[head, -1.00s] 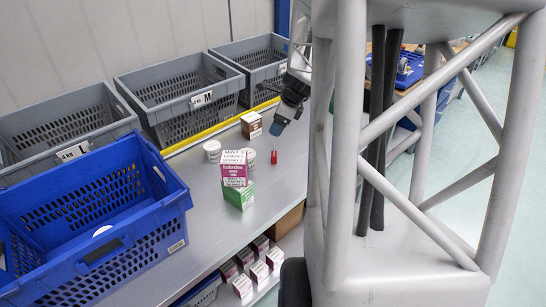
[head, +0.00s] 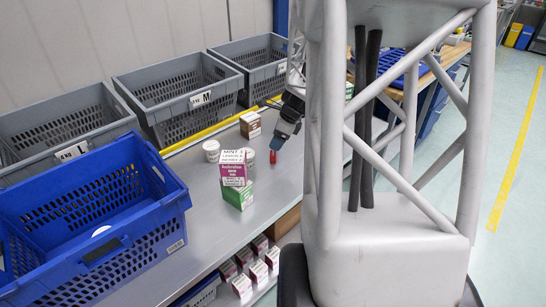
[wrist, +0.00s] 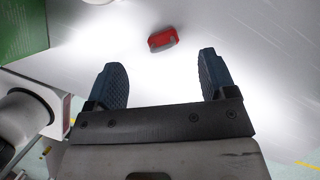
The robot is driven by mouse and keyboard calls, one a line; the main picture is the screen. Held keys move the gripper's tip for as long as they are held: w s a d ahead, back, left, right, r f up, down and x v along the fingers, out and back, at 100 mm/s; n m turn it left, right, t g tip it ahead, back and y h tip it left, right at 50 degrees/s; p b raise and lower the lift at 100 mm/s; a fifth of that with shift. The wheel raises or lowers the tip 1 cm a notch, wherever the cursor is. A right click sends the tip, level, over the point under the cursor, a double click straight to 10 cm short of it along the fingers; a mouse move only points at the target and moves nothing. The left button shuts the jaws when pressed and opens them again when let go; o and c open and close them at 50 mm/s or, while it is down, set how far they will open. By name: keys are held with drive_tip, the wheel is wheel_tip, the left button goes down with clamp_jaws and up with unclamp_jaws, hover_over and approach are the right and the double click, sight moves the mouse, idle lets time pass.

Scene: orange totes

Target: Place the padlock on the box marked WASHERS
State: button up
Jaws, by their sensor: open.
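A small red padlock (head: 273,157) lies on the grey metal bench; the wrist view shows its red body with a grey part (wrist: 162,39). My gripper (head: 276,144) is just above and beside it in the head view. In the wrist view my gripper (wrist: 162,80) is open and empty, and the padlock lies beyond the blue fingertips, roughly midway between them. Candidate boxes are a brown box (head: 250,125), a magenta-and-white box (head: 233,170) and a green box (head: 239,196) beneath it. I cannot read WASHERS on any of them.
Two white tubs (head: 212,150) stand behind the stacked boxes. A blue crate (head: 165,215) fills the left of the bench, with grey totes (head: 160,80) along the back. A green box (wrist: 22,28) and a white round thing (wrist: 25,115) show at left in the wrist view.

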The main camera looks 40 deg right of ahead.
drive_tip(key=shift+x, duration=1.25)
drive_tip(key=shift+x, duration=2.6)
drive_tip(key=c, duration=1.1)
drive_tip(key=shift+r, duration=5.05)
